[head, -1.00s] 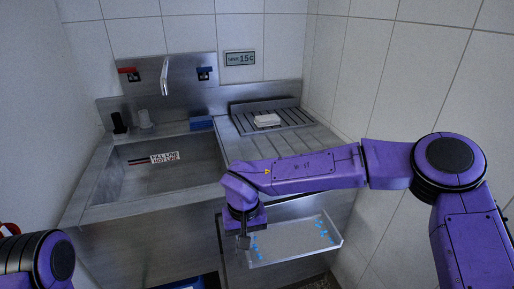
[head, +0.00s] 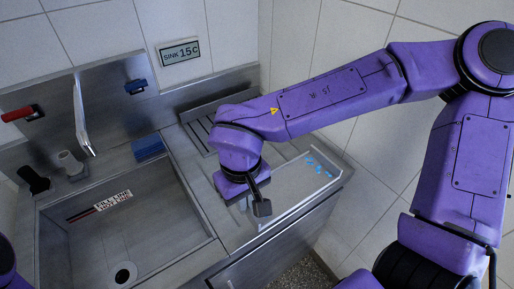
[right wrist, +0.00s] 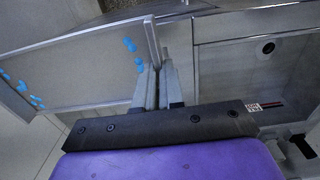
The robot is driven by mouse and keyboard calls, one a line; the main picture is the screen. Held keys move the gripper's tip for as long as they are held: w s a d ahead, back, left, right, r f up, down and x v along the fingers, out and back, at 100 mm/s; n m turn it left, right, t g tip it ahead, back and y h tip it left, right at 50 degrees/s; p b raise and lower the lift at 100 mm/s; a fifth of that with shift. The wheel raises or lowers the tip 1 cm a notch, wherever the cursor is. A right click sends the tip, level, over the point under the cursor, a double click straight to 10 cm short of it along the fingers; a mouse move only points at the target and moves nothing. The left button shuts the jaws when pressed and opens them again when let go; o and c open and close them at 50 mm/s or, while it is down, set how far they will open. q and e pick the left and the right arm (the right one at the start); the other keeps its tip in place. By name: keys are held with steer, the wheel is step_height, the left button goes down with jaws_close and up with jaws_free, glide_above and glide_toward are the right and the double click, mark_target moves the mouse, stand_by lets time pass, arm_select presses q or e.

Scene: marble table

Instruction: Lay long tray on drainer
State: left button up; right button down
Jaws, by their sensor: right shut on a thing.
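The long tray (head: 292,190) is a shallow, pale grey tray with blue marks near its ends. In the head view it appears over the counter right of the sink, at an angle; I cannot tell whether it touches. My right gripper (head: 258,205) is shut on the tray's near-left edge. The right wrist view shows the fingers (right wrist: 163,88) pinching the rim of the tray (right wrist: 85,68). The ridged metal drainer (head: 197,132) lies behind, largely hidden by my right arm. My left gripper is out of view; only a sliver of the arm shows at lower left.
The sink basin (head: 115,235), with a drain hole and a label (head: 113,201), is left of the gripper. A blue block (head: 149,148) sits on its back rim, near the faucet (head: 82,120). The tiled wall closes off the right side.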

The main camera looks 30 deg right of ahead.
steer(key=shift+w+d+r, duration=0.15)
steer(key=shift+w+r, duration=0.05)
steer(key=shift+w, duration=0.05)
steer(key=w+d+f+p, duration=0.1)
steer(key=w+f, duration=0.2)
steer(key=w+d+f, duration=0.2)
steer(key=w+f, duration=0.1)
steer(key=w, duration=0.1)
steer(key=w+d+f+p, duration=0.1)
steer(key=w+f, duration=0.2)
steer(key=w, duration=0.1)
steer(key=shift+w+d+f+p, duration=0.15)
steer(key=shift+w+d+p, duration=0.05)
steer(key=shift+d+p, duration=0.2)
step_height(320, 180, down, 3)
steer(key=shift+w+d+f, duration=0.1)
steer(key=shift+f, duration=0.1)
steer(key=shift+w+f, duration=0.1)
steer(key=shift+w, duration=0.05)
steer(key=c, duration=1.2)
jaws_free()
steer(key=shift+f, duration=0.1)
steer(key=shift+c, duration=0.2)
